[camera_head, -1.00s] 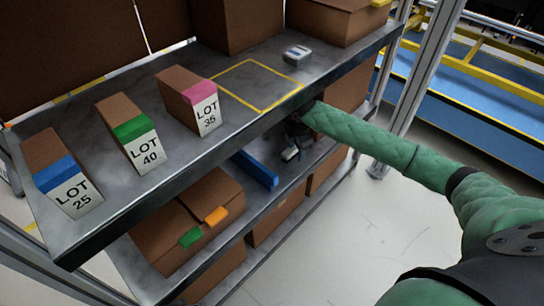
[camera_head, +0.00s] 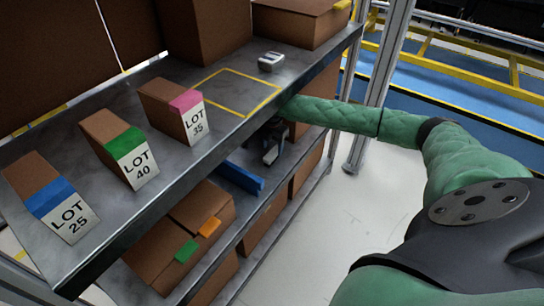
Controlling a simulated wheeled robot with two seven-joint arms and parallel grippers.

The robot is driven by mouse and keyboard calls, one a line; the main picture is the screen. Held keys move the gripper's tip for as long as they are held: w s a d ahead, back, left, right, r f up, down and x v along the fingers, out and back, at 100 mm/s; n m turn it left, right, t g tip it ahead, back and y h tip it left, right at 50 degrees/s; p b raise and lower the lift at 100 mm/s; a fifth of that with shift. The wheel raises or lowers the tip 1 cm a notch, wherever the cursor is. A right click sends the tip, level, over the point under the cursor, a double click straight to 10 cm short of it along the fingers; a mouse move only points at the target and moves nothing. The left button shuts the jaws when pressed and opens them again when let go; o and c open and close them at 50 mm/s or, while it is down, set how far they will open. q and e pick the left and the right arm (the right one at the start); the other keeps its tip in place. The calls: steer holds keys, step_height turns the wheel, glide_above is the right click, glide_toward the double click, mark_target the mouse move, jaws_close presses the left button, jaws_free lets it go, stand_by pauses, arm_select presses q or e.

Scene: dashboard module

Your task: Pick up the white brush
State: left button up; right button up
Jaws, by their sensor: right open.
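A small white and grey item (camera_head: 271,61) lies on the top shelf (camera_head: 215,140), beside a yellow taped square. I cannot tell whether it is the white brush; nothing else in view is clearly a brush. My right gripper (camera_head: 270,153) is open below the front edge of the top shelf, over the lower shelf. The top shelf partly hides it, and its fingers are small and dark. I see nothing clearly between them. A blue bar-like thing (camera_head: 242,177) lies on the lower shelf, left of the gripper. My left gripper is out of view.
Boxes marked LOT 25 (camera_head: 45,196), LOT 40 (camera_head: 120,147) and LOT 35 (camera_head: 175,109) stand on the top shelf. A brown carton (camera_head: 178,228) with green and orange tabs sits below. A metal post (camera_head: 372,110) stands behind my right forearm. The floor at right is clear.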

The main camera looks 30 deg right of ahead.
mark_target(273, 152)
step_height(273, 152, down, 4)
steer(key=shift+d+f, duration=0.1)
steer(key=shift+f, duration=0.1)
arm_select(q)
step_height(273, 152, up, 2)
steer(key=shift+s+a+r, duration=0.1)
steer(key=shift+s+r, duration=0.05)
arm_select(e)
steer(key=shift+c, duration=0.5)
steer(key=c, duration=1)
